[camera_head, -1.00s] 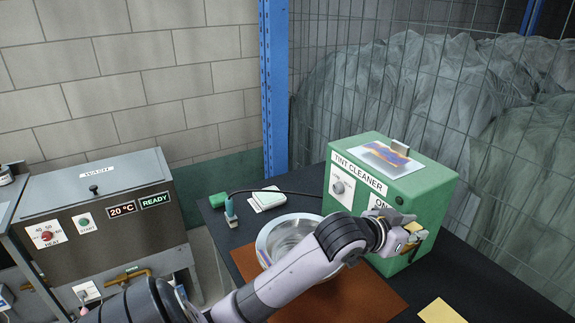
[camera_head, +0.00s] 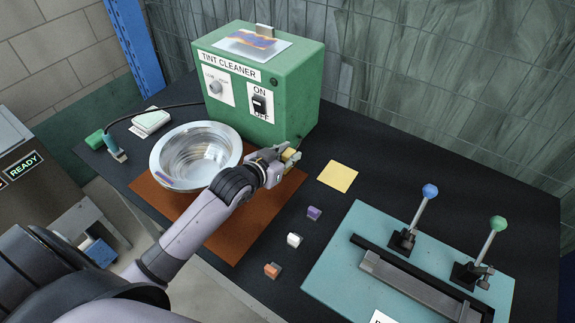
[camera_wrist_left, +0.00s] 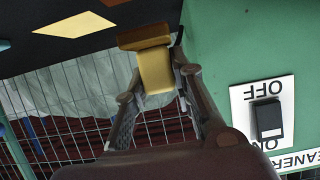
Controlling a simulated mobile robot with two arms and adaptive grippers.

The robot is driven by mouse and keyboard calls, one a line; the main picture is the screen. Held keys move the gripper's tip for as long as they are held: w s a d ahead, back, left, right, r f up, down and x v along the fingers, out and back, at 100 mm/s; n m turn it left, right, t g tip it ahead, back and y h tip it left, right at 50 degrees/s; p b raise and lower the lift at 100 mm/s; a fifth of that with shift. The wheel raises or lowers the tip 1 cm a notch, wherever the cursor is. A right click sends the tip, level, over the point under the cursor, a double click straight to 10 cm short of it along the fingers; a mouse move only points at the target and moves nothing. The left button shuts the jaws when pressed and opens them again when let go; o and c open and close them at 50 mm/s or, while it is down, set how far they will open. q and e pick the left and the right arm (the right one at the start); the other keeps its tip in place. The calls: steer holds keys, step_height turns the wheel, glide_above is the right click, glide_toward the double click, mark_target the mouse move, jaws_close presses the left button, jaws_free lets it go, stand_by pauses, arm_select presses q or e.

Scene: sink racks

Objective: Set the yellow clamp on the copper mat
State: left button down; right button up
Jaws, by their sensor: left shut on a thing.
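The yellow clamp (camera_head: 292,156) is held in my left gripper (camera_head: 283,158), beside the lower right front corner of the green tint cleaner. The left wrist view shows the yellow clamp (camera_wrist_left: 155,70) between the fingers (camera_wrist_left: 158,92), with a darker brownish end beyond them. The copper mat (camera_head: 228,240) is a flat brown-orange sheet on the dark table. My left arm crosses over it and hides part of it. The gripper is near the mat's right corner; its exact height is hard to tell. My right gripper is not in view.
A steel bowl (camera_head: 195,155) stands on the back left part of the mat. The tint cleaner (camera_head: 262,80) stands behind. A yellow sheet (camera_head: 338,176), purple, white and orange small clips, and a teal board (camera_head: 335,265) with two levers lie to the right.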

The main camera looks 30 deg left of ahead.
arm_select(q)
steer(key=shift+f, duration=2.25)
steer(key=shift+f, duration=0.15)
steer(key=c, duration=1.4)
jaws_free()
steer(key=shift+o, duration=0.2)
steer(key=b+v, duration=0.1)
steer(key=v, duration=1.1)
steer(key=shift+s, duration=0.1)
